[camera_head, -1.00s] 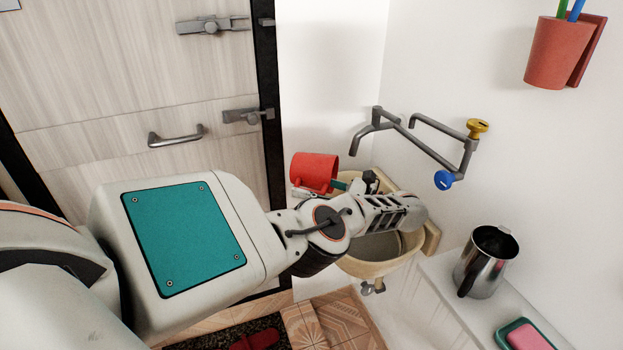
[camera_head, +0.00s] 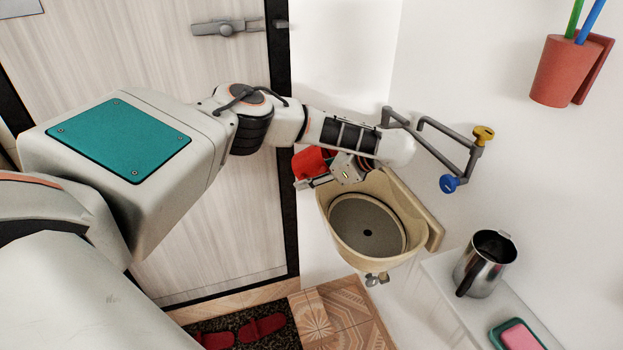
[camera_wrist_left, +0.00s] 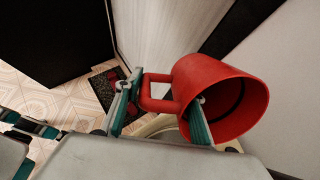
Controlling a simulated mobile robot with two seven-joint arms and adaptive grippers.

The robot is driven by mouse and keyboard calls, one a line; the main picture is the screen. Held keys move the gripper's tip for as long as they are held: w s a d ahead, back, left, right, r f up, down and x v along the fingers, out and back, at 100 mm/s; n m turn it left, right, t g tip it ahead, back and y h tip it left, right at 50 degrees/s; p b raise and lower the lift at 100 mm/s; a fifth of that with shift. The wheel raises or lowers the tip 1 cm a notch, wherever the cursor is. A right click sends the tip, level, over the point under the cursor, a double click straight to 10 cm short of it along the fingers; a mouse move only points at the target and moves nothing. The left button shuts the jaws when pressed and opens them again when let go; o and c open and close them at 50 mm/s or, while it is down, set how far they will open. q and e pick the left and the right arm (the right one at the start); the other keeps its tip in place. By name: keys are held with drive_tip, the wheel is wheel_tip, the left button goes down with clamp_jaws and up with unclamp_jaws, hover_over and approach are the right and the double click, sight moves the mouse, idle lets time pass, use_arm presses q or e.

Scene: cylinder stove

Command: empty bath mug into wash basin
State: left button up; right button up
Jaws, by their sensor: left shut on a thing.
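The red bath mug (camera_head: 311,164) is beside the left back rim of the beige wash basin (camera_head: 409,211), partly hidden by my gripper in the head view. The basin's round grey bottom shows a dark drain hole. Teal and grey parts at the left edge of the left wrist view look like my right gripper; its jaw state is unclear.
Grey wall pipes with a yellow knob (camera_head: 483,135) and a blue knob (camera_head: 449,183) are above the basin. A metal jug (camera_head: 484,264) and a pink soap (camera_head: 520,336) stand on the white ledge at right. A red cup (camera_head: 566,70) hangs on the wall.

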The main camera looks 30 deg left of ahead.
use_arm(q)
drive_tip(key=shift+a+r+t+h, duration=0.15)
drive_tip(key=shift+t+h, duration=0.15)
drive_tip(key=shift+h, duration=1.8)
drive_tip(key=h, duration=0.2)
drive_tip(key=f+t+h, duration=0.1)
drive_tip(key=h, duration=0.1)
drive_tip(key=f+t+h, duration=0.1)
drive_tip(key=h, duration=0.1)
drive_tip(key=shift+s+a+f+n, duration=0.1)
drive_tip(key=shift+a+f+n, duration=0.05)
drive_tip(key=shift+a+n, duration=0.2)
drive_tip(key=shift+r, duration=2)
drive_tip(key=shift+d, duration=0.1)
